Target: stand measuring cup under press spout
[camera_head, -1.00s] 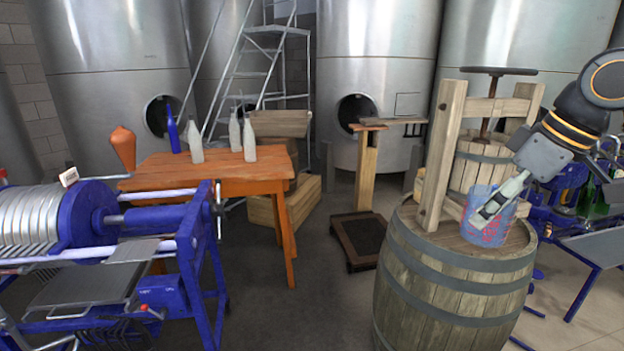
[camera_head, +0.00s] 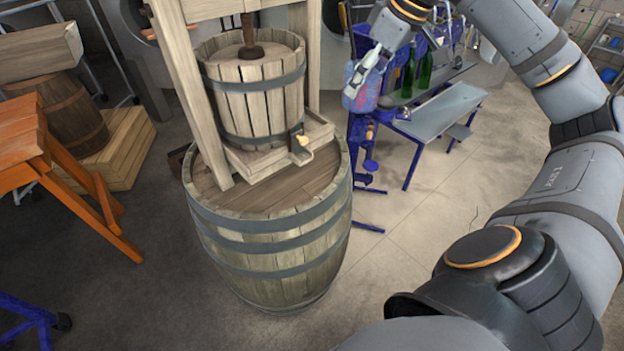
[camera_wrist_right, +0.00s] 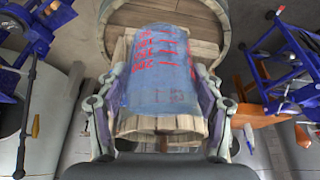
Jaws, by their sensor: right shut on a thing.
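The measuring cup is translucent blue with red markings. In the head view the cup (camera_head: 362,92) is off to the right of the barrel and press, up in the air. My right gripper (camera_head: 368,72) is shut on it; in the right wrist view the cup (camera_wrist_right: 162,75) sits between both fingers (camera_wrist_right: 160,105). The wooden press (camera_head: 250,95) stands on an upright barrel (camera_head: 270,240). Its spout (camera_head: 300,148) sticks out at the front right of the press base, above the barrel top. The barrel top (camera_head: 270,192) below the spout is bare. My left gripper is not in view.
An orange table (camera_head: 30,145) stands at the left, with a wooden crate (camera_head: 122,155) behind it. A blue-framed machine with a grey tray (camera_head: 440,118) and green bottles (camera_head: 425,68) stands behind the cup.

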